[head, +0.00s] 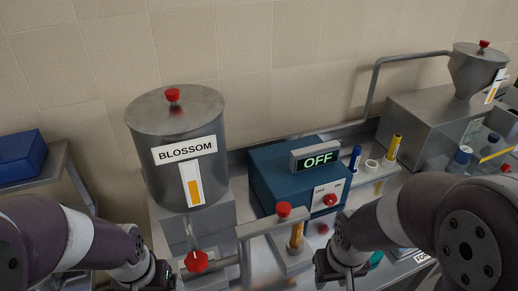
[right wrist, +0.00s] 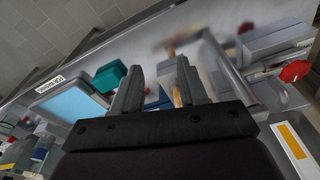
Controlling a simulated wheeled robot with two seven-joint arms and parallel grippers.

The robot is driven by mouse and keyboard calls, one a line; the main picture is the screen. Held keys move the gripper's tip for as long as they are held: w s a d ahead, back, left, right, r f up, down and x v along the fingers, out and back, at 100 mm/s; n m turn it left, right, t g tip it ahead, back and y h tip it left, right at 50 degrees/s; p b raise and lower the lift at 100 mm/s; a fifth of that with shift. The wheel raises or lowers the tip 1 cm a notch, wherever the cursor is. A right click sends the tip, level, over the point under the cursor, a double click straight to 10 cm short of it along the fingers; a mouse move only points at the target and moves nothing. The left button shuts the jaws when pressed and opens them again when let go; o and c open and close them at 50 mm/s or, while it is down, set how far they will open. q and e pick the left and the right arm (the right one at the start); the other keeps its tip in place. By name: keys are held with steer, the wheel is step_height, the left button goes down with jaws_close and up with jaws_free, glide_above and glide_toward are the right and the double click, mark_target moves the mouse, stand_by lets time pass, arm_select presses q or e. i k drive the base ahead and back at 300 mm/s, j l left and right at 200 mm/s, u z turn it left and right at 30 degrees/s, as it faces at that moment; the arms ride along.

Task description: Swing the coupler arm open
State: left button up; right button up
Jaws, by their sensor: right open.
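The coupler arm (head: 262,224) appears to be the grey bar in front of the blue box in the head view. It has a red knob (head: 283,210) on top, and an amber cylinder (head: 296,236) stands under its right end. My right gripper (head: 345,279) is low and to the right of the bar, apart from it. In the right wrist view its two fingers (right wrist: 158,75) are spread, with nothing clearly held between them. My left gripper (head: 160,274) is at the bottom, left of the red valve handle (head: 196,261); its jaws are not clear.
The grey BLOSSOM tank (head: 177,115) stands behind the handle. The blue box (head: 268,177) carries an OFF display (head: 318,157) and a red switch knob (head: 330,199). Blue and yellow cylinders stand behind my right arm. A teal block (right wrist: 108,77) shows in the wrist view.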

mark_target(286, 217)
steer(key=k, duration=0.65)
steer(key=u, duration=2.4)
steer(key=k+l+u, duration=0.1)
steer(key=l, duration=0.2)
steer(key=k+l+u, duration=0.1)
steer(key=k+l, duration=0.2)
steer(key=l, duration=0.15)
steer(key=k+l, duration=0.15)
steer(key=l, duration=0.2)
steer(key=k+l, duration=0.2)
steer(key=l, duration=0.15)
steer(key=k+l, duration=0.2)
steer(key=l, duration=0.15)
steer(key=k+l, duration=0.15)
steer(key=l, duration=0.2)
